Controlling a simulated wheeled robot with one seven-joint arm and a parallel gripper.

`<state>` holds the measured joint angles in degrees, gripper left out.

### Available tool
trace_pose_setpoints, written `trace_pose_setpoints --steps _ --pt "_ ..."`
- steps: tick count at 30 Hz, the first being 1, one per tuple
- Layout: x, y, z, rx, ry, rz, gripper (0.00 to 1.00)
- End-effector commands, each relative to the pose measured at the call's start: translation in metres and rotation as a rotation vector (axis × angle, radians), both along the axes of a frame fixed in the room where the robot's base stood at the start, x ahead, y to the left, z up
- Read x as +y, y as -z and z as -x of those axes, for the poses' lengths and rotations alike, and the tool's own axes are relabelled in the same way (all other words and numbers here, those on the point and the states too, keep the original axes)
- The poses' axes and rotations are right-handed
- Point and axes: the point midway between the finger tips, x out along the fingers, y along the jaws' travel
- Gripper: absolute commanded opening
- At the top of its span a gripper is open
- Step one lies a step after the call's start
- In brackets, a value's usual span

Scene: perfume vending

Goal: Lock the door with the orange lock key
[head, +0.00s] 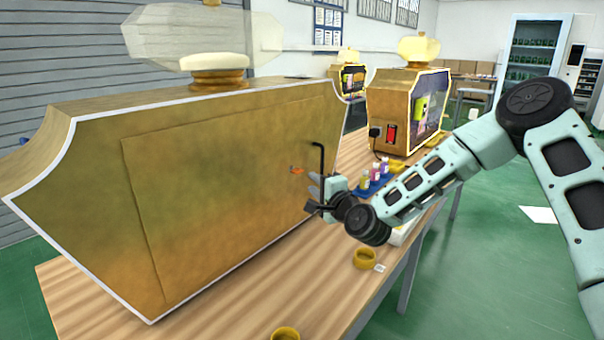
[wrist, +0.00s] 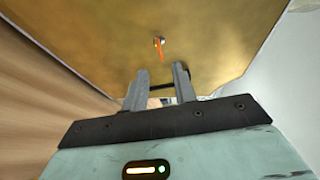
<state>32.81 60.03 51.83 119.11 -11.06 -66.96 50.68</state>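The large golden, bottle-shaped machine (head: 70,170) stands on the table with its flat door (head: 220,190) facing me. The door sits flush in its panel and looks closed. The small orange lock key (head: 297,169) is at the door's right side. In the wrist view the key (wrist: 160,49) sticks out of a round metal lock (wrist: 157,40) on the golden face. My gripper (head: 316,194) is close to the door, just right of and below the key. In the wrist view its two fingers (wrist: 161,74) are apart and empty, with the key ahead of their tips.
A blue tray with several small coloured bottles (head: 374,176) stands behind my gripper. A second golden machine (head: 385,100) is farther back. Gold round caps (head: 367,258) lie near the table's front edge. The wooden table (head: 90,290) is bare at front left.

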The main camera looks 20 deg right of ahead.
Motion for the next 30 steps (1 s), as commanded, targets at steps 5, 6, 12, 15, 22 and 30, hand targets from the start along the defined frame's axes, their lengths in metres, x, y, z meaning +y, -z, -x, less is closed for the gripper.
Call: trace_pose_setpoints --steps 5,6,12,15,22,30 --pt "0.009 -0.001 -0.036 -0.001 0.001 0.000 0.27" --pt "0.011 0.000 -0.042 0.000 0.000 0.000 0.27" --pt "0.016 0.000 -0.067 0.001 0.000 0.001 0.27" --pt "0.017 0.000 -0.073 0.001 0.001 0.001 0.27" --pt "0.018 0.000 -0.076 0.001 0.000 0.002 0.27" --pt "0.018 0.000 -0.075 0.001 0.000 0.002 0.00"
